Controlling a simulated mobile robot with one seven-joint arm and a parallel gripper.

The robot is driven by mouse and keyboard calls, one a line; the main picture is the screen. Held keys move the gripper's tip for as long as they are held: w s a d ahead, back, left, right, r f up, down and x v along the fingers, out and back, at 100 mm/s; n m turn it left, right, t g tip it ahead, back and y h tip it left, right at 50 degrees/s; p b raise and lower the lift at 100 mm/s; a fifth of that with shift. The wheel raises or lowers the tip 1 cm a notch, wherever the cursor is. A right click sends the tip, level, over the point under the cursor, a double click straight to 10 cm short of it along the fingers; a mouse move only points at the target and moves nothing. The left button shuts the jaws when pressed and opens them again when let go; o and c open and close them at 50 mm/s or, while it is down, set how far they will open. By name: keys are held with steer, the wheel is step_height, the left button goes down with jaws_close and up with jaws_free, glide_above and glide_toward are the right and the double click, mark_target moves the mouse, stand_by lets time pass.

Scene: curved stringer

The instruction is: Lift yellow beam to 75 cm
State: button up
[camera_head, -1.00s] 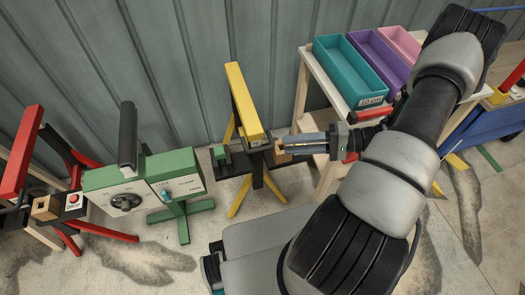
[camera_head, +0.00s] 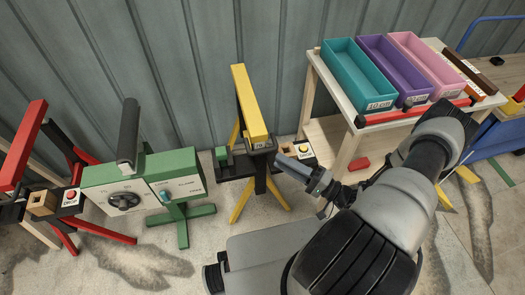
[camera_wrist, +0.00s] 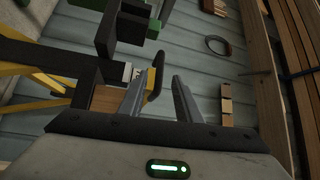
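The yellow beam (camera_head: 249,105) lies tilted along the top of a stand with a black post and yellow legs (camera_head: 243,200). A small wooden block with a red DROP button (camera_head: 304,150) sits at the stand's right side. My gripper (camera_head: 279,160) is in front of and just below that block. In the wrist view my gripper (camera_wrist: 160,78) is open, its two silver fingers apart.
A green clamp box (camera_head: 145,185) with a dial and a black bar stands left. A red beam (camera_head: 22,145) on a red-legged stand is at far left. A table (camera_head: 330,75) with teal, purple and pink bins stands right. Bare floor (camera_head: 130,255) lies in front.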

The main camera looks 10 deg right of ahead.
mark_target(263, 150)
steer(key=x, duration=0.8)
steer(key=shift+a, duration=0.1)
steer(key=shift+c, duration=0.3)
jaws_close()
